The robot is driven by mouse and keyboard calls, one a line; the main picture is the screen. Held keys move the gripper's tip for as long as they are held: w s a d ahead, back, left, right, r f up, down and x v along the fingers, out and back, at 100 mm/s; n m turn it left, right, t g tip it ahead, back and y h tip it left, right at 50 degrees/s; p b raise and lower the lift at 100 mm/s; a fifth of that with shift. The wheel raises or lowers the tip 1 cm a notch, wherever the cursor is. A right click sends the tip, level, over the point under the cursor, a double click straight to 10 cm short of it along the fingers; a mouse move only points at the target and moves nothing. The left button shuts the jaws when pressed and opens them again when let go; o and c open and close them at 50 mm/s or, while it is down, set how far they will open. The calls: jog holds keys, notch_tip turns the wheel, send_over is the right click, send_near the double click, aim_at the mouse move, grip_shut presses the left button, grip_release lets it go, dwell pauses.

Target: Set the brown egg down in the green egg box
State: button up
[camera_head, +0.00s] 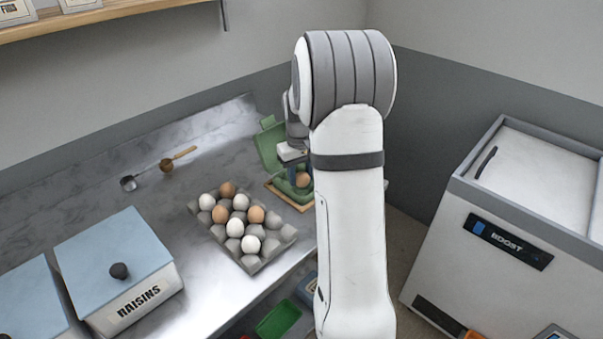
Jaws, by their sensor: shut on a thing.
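The green egg box (270,146) stands open at the back of the counter, on a tan board (281,194). Its lid is raised at the back, and my arm hides its right part. A brown egg (303,180) shows at the box's near right, between or just beside my fingers. My gripper (300,181) points down over the box and is shut on the brown egg. I cannot tell whether the egg touches the box floor.
A grey egg tray (250,264) with several white and brown eggs lies left of the box. A white chest freezer (500,240) is at right.

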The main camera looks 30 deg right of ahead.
aim_at(301, 173)
jog(key=shift+f+b, duration=0.5)
jog(key=shift+f, duration=0.35)
dwell(0.4)
jog(key=o, duration=0.7)
jog(key=shift+o, duration=0.2)
notch_tip(301, 173, up, 7)
jog(key=shift+r, duration=0.5)
jog(key=s+a+t, duration=0.1)
jog(key=s+a, duration=0.7)
jog(key=s, duration=0.4)
jog(key=s+a+r+t, duration=0.1)
jog(key=s+a, duration=0.8)
jog(key=s, duration=0.3)
jog(key=shift+s+a+r+t, duration=0.15)
jog(key=shift+s+t, duration=0.1)
jog(key=shift+t, duration=0.05)
